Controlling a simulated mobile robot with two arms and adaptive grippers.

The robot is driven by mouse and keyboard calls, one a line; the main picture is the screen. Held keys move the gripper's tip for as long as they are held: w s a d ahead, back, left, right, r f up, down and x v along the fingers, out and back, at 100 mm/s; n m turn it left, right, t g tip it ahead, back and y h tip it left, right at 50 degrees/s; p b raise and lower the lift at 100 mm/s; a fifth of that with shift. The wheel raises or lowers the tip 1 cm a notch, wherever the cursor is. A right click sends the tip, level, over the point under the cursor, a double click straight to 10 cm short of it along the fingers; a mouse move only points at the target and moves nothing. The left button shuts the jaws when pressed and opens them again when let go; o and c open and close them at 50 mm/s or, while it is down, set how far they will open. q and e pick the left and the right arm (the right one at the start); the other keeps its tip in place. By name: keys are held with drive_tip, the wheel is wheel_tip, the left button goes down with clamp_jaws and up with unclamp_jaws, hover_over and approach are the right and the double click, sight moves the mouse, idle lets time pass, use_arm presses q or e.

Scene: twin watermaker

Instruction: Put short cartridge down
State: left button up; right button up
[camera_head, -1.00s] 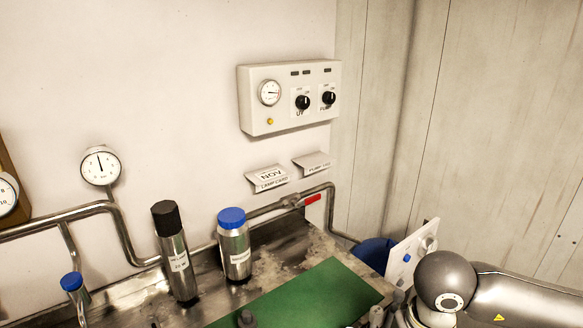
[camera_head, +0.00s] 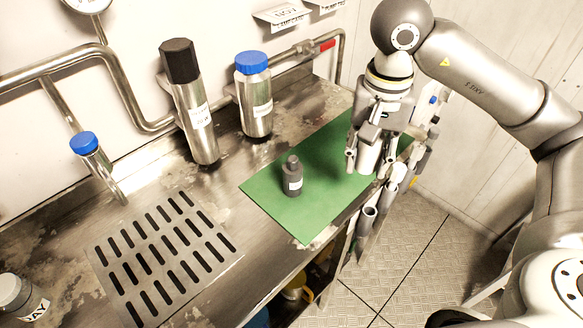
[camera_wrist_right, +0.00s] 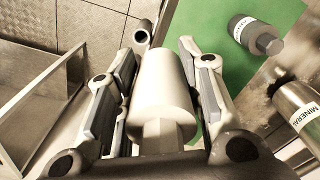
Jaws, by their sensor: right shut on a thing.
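My right gripper (camera_head: 365,158) is shut on the short cartridge, a plain white cylinder (camera_head: 369,160). It is over the right part of the green mat (camera_head: 325,215), close to the counter's front right edge. In the right wrist view the white cartridge (camera_wrist_right: 160,85) sits between the two fingers (camera_wrist_right: 160,100), with the mat beyond. I cannot tell whether the cartridge touches the mat. My left gripper is not in view.
A small dark bottle (camera_head: 292,178) stands on the mat, left of the gripper. Steel canisters with a black cap (camera_head: 196,110) and a blue cap (camera_head: 254,100) stand behind. A slotted drain (camera_head: 165,255) lies left. Tubes and a rack (camera_head: 370,218) hang off the front edge.

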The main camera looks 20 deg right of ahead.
drive_tip(key=shift+w+a, duration=0.2)
drive_tip(key=shift+w, duration=0.05)
drive_tip(key=shift+w+a+f, duration=0.1)
drive_tip(key=shift+w, duration=0.3)
drive_tip(key=w+d+f+p, duration=0.1)
drive_tip(key=w+d+f, duration=0.25)
drive_tip(key=w, duration=0.45)
drive_tip(key=p, duration=0.1)
hover_over(335, 161)
drive_tip(key=f, duration=0.3)
drive_tip(key=s+f, duration=0.1)
drive_tip(key=f, duration=0.1)
drive_tip(key=shift+a, duration=0.1)
drive_tip(key=shift+w+f, duration=0.55)
drive_tip(key=shift+f, duration=0.05)
wheel_tip(335, 161, down, 3)
drive_tip(key=shift+f+p, duration=0.1)
drive_tip(key=shift+p, duration=0.25)
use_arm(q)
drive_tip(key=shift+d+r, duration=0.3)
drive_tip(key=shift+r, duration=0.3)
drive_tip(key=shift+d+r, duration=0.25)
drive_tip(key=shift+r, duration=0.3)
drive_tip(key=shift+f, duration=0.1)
